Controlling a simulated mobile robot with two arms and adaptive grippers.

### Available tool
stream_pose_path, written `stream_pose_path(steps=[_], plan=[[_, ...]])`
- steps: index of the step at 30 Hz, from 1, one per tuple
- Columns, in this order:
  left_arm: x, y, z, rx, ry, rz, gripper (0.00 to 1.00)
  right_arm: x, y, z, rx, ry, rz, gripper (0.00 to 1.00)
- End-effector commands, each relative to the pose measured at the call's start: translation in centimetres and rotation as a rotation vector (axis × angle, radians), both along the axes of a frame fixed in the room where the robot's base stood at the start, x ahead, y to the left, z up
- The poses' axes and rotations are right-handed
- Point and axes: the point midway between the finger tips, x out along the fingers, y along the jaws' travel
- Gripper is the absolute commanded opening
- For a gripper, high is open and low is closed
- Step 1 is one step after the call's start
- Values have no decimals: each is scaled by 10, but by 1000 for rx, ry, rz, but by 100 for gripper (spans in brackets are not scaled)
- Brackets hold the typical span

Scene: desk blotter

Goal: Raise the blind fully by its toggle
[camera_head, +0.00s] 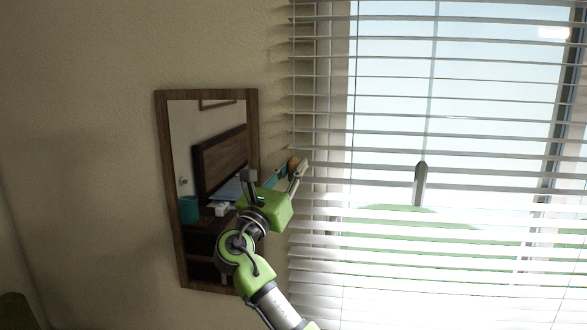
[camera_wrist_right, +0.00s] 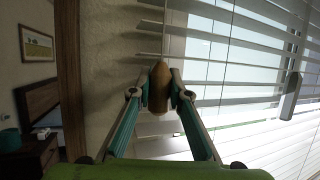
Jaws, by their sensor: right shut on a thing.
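The blind (camera_head: 450,115) hangs over the window with its slats lowered across the whole visible pane. Its toggle (camera_head: 293,162) is a small brown wooden piece at the blind's left edge. My right gripper (camera_head: 296,167) is at the toggle. In the right wrist view the toggle (camera_wrist_right: 159,88) stands upright between the two fingertips (camera_wrist_right: 160,92), and they are shut on it. A thin cord runs up from the toggle's top. My left gripper is not in view.
A wood-framed mirror (camera_head: 165,190) hangs on the wall just left of my right gripper. A dark window handle (camera_head: 420,184) shows behind the slats. The beige wall (camera_head: 90,150) to the left is bare.

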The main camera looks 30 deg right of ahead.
Motion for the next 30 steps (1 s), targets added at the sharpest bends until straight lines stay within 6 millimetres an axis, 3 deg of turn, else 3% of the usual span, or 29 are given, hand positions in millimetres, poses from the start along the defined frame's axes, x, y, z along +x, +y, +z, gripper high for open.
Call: stream_pose_path(steps=[8,21,30], plan=[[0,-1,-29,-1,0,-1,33,0,0,-52,1,4,0,0],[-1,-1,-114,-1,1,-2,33,0,0,-206,-1,6,0,0],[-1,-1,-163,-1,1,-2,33,0,0,-292,0,6,-1,0]])
